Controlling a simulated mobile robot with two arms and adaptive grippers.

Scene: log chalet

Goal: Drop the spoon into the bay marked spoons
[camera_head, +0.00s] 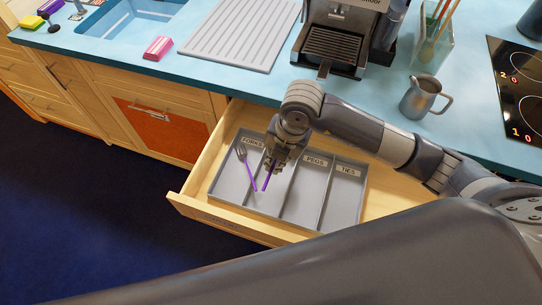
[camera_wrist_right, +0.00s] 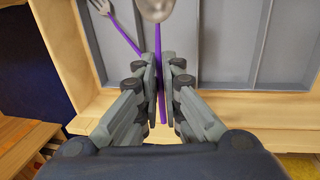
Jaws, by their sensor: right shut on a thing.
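My right gripper (camera_wrist_right: 162,75) is shut on the purple handle of a spoon (camera_wrist_right: 163,42). The spoon's metal bowl (camera_wrist_right: 155,8) points away from the gripper at the top of the wrist view. In the head view the gripper (camera_head: 272,160) is over the left part of the grey tray (camera_head: 284,208), and only a bit of the purple handle (camera_head: 267,180) shows. The tray's bays read FORKS, PEGS and TIES; the label of the second bay is hidden behind the gripper. I cannot tell whether the spoon touches the tray. My left gripper is out of view.
A purple-handled fork (camera_head: 246,165) lies slanted in the FORKS bay. The tray sits in an open wooden drawer (camera_head: 190,197) under the blue counter (camera_head: 215,81). A coffee machine (camera_head: 333,40) and a metal jug (camera_head: 420,97) stand on the counter behind my right arm.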

